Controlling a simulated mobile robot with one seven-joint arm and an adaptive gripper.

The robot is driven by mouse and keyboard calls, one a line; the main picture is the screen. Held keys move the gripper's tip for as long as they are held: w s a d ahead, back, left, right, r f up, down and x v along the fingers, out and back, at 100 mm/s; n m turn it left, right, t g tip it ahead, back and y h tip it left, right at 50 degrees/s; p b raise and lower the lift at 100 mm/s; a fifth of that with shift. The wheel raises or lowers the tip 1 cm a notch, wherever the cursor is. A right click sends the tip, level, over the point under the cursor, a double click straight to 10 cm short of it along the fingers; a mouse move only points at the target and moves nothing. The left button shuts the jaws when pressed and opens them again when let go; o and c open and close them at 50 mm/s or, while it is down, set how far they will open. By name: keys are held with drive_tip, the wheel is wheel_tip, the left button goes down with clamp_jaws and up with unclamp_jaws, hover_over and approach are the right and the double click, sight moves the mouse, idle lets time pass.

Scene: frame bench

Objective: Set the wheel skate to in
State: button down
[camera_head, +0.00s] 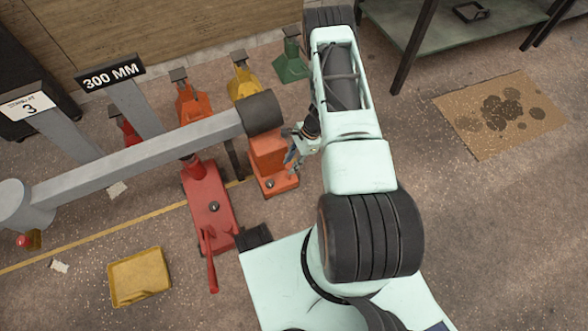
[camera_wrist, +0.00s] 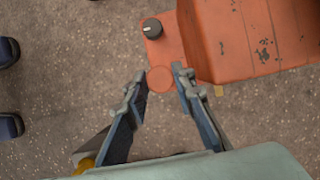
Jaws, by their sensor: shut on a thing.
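The wheel skate appears to be the orange-red unit (camera_head: 268,150) left of my arm in the head view, though no label on it can be read. In the wrist view its painted body (camera_wrist: 250,40) is chipped, and a low plate carries a black knob (camera_wrist: 152,28) with a white mark. A round orange disc (camera_wrist: 160,79) sits at the plate's corner. My gripper (camera_wrist: 158,82) has its two fingers on either side of this disc, shut on it. In the head view my gripper (camera_head: 294,158) is at the unit's right side, partly hidden by my arm.
A red floor jack (camera_head: 210,205) stands close left. Orange (camera_head: 190,100), yellow (camera_head: 243,82) and green (camera_head: 291,62) stands are behind. A grey beam (camera_head: 140,160) with a black roller end crosses above. A yellow tray (camera_head: 139,277) lies front left. The floor at right is mostly clear.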

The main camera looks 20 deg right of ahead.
drive_tip(key=shift+w, duration=0.5)
drive_tip(key=c, duration=1.9)
unclamp_jaws()
drive_tip(key=v, duration=1.2)
drive_tip(key=shift+c, duration=0.2)
